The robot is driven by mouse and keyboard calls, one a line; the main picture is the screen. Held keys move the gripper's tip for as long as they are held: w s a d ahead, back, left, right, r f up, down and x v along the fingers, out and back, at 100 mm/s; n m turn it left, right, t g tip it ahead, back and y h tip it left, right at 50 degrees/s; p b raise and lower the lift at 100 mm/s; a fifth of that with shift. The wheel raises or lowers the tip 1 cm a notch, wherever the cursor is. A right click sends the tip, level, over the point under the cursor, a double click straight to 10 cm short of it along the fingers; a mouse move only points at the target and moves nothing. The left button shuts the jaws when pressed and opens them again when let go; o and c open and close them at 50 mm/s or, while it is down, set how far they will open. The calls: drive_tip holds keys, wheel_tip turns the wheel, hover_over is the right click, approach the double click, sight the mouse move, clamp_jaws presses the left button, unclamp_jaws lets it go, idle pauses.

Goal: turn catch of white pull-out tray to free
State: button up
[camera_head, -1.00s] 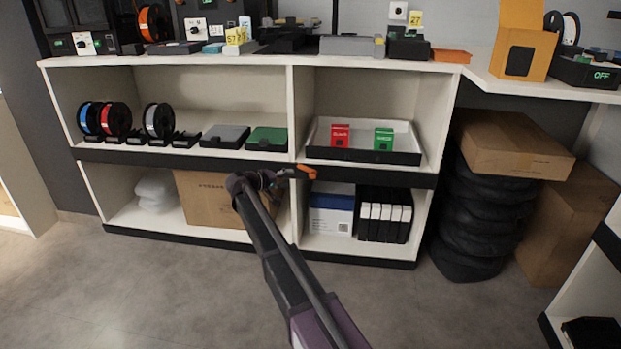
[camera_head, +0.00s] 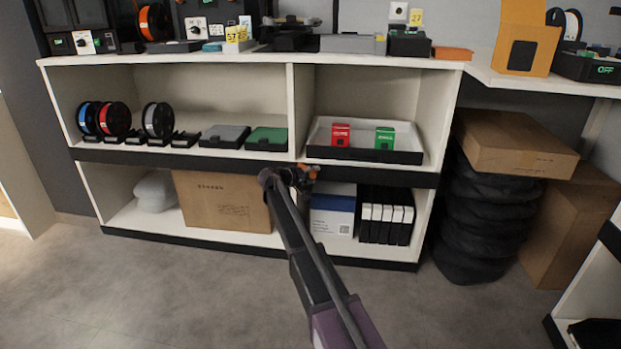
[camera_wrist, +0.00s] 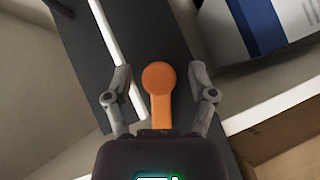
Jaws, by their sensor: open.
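The white pull-out tray (camera_head: 411,141), with a black front, sits in the upper right bay of the shelf unit and holds a red box (camera_head: 340,135) and a green box (camera_head: 384,138). The orange catch (camera_wrist: 160,88) shows in the wrist view as a lever with a round end, in front of a black band. It lies between my gripper's two open fingers (camera_wrist: 160,76), with a visible gap on each side. In the head view my gripper (camera_head: 302,172) is at the black rail below the tray's left end, and the catch is mostly hidden there.
Below the rail stand a blue-and-white box (camera_head: 332,222), black-and-white binders (camera_head: 386,220) and a cardboard carton (camera_head: 222,203). Spools (camera_head: 114,118) and flat trays fill the upper left bay. Stacked cartons (camera_head: 515,145) and tyre-like black rings stand at the right. The floor in front is clear.

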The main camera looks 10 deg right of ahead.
clamp_jaws()
idle(0.3)
drive_tip(key=shift+f+b, duration=0.1)
drive_tip(key=shift+b, duration=0.2)
drive_tip(key=shift+f, duration=0.1)
drive_tip(key=shift+d+r+n+h+b, duration=0.1)
drive_tip(key=shift+r+n+h+b, duration=0.1)
drive_tip(key=shift+n+h+b, duration=0.35)
unclamp_jaws()
